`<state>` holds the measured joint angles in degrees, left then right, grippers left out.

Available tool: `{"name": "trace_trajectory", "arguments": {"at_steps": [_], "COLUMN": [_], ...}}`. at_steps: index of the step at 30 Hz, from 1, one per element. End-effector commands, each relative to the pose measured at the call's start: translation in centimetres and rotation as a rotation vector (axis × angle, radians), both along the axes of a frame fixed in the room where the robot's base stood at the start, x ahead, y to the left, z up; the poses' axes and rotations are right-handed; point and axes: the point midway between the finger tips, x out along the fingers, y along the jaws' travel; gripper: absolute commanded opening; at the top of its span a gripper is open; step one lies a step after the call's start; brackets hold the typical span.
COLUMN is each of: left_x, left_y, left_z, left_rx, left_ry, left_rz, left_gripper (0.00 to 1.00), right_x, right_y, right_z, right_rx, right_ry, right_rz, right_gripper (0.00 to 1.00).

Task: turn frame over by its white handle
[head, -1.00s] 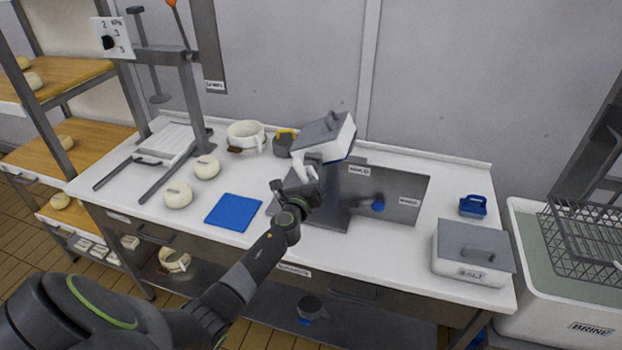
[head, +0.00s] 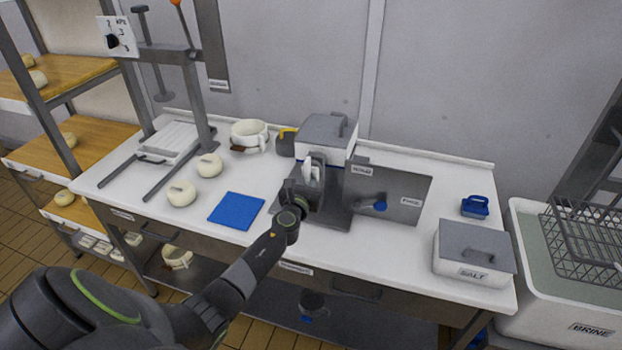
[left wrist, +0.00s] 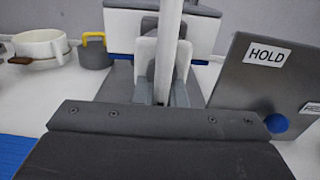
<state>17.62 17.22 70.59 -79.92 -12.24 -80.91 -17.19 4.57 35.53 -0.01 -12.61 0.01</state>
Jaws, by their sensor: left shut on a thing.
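The frame (head: 326,143) is a white box with a grey, handled lid on top and a blue lower edge. It sits about level on a grey metal stand (head: 335,212) on the white bench. Its white handle (head: 307,168) stands nearly upright on the near-left side. My left gripper (head: 314,178) is shut on this handle. In the left wrist view the white handle (left wrist: 168,55) runs up between the fingers, with the frame (left wrist: 128,32) behind it. My right gripper is not in view.
A grey panel labelled HOLD (left wrist: 262,70) with a blue knob (left wrist: 277,122) stands right of the handle. A blue mat (head: 237,210) and white cheeses (head: 181,193) lie left. A salt box (head: 473,253) stands right. A white pot (head: 249,135) and grey cup (head: 285,145) stand behind.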

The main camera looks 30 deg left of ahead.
Motion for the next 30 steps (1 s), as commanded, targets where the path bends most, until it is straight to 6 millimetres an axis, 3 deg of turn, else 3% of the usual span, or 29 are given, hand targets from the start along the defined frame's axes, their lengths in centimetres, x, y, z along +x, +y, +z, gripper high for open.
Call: {"name": "trace_trajectory", "arguments": {"at_steps": [22,23,27,30], "left_x": [-0.19,-0.19,-0.15,-0.11], "left_y": [0.12,0.12,0.11,0.1], "left_z": [-0.47,-0.47,-0.33,-0.23], "left_rx": [0.051,0.051,0.049,0.049], "left_ry": [0.02,0.02,0.017,0.016], "left_rz": [0.0,0.0,0.0,0.0], "left_gripper": [0.0,0.12,0.31,0.33], "right_x": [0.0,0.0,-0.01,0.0], "right_y": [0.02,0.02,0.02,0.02], "right_z": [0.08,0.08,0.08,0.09], "right_rx": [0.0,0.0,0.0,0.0], "right_ry": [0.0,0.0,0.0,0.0], "right_rz": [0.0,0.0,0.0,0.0], "right_gripper": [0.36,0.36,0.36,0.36]}}
